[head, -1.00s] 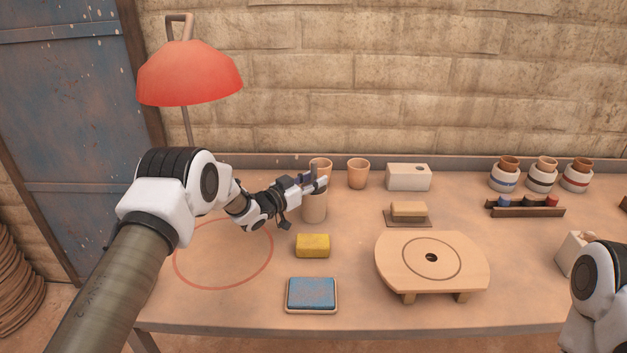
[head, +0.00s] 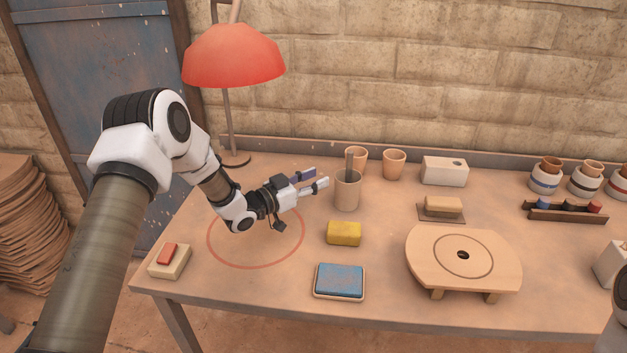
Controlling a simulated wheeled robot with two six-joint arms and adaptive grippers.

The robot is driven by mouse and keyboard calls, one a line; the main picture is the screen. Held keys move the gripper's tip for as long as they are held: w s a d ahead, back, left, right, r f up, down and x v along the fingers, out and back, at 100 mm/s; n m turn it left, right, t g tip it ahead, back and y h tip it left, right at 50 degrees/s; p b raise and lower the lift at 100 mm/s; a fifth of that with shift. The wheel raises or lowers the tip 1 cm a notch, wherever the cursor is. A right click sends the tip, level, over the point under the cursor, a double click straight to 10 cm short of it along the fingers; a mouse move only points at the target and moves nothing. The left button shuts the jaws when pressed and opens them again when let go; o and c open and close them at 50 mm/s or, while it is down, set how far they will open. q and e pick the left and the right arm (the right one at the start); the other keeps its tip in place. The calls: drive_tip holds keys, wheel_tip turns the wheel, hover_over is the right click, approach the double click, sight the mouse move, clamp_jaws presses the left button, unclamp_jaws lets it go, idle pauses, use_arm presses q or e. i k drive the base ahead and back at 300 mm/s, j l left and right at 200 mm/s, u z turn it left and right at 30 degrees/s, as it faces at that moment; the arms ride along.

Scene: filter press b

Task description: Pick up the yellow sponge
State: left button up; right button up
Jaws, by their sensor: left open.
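The yellow sponge (head: 344,233) is a small block lying flat on the table, right of the red circle and behind the blue pad. My left gripper (head: 320,177) is open and empty. It is above the table, to the left of and beyond the sponge, with its fingers pointing right towards the beige cup (head: 347,190). I cannot tell whether a fingertip touches the cup. The sponge is fully visible and apart from the gripper.
A blue pad in a tray (head: 339,281) lies in front of the sponge. A round wooden stand (head: 463,258) is to its right. A tan block on a plate (head: 442,207) and terracotta cups (head: 394,164) are behind. A red lamp (head: 234,56) stands at the back left.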

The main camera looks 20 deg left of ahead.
sight(344, 233)
drive_tip(key=k, duration=1)
